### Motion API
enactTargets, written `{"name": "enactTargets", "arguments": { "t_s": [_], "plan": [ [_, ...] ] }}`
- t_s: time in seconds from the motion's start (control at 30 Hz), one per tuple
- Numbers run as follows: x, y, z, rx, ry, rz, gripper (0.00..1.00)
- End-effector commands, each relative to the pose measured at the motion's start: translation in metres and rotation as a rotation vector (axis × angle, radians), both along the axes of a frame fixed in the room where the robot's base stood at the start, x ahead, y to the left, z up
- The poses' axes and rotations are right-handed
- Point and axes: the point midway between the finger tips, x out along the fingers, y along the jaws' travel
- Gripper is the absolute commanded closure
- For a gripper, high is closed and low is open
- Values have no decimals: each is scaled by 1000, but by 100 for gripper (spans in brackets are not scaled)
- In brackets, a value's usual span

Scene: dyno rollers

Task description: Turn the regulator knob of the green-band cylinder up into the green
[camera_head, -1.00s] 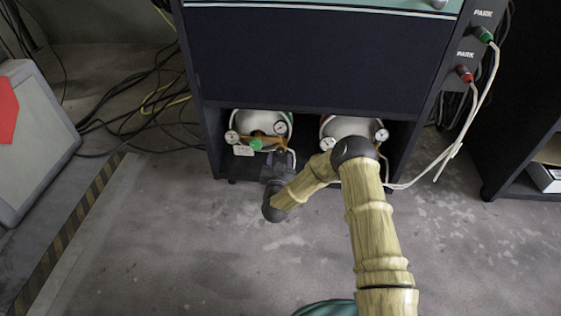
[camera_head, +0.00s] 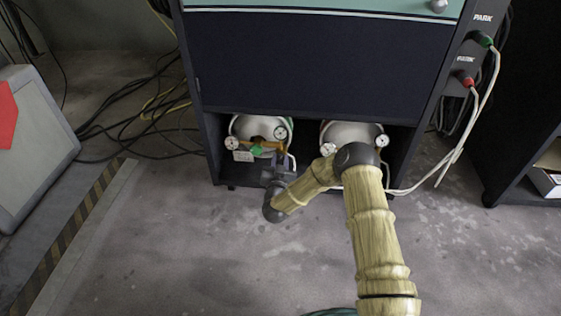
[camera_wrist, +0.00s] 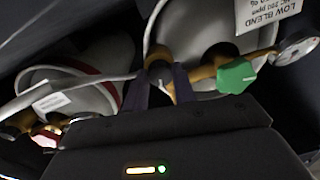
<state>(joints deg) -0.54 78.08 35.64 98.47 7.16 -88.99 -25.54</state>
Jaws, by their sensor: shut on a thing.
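The green-band cylinder (camera_head: 250,123) lies in the left of the cabinet's low bay, with a brass regulator, two white gauges and a green handle (camera_head: 257,149). In the wrist view this cylinder (camera_wrist: 205,45) is at the upper right; its green handle (camera_wrist: 236,77) is right of my fingers. My gripper (camera_wrist: 161,82) is shut on a dark knob (camera_wrist: 158,67) at the brass fitting, which I take for the regulator knob; the fingers partly hide it. In the head view my gripper (camera_head: 277,166) is just right of the green handle. The gauge readings are too small to read.
A second cylinder (camera_head: 350,134) stands to the right in the bay; the wrist view shows its red band (camera_wrist: 100,75) at the left. Cabinet side walls and the overhead panel (camera_head: 310,60) enclose the bay. White hoses run right. The floor in front is clear.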

Motion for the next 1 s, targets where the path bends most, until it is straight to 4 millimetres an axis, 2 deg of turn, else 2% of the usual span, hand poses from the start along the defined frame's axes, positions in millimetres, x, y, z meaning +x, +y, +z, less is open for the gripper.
{"name": "enactTargets", "arguments": {
  "t_s": [0.37, 1.0],
  "plan": [
    [-1, 0, 2, 158, -4, 0, 96],
    [-1, 0, 0, 740, -20, -1, 96]
  ]
}}
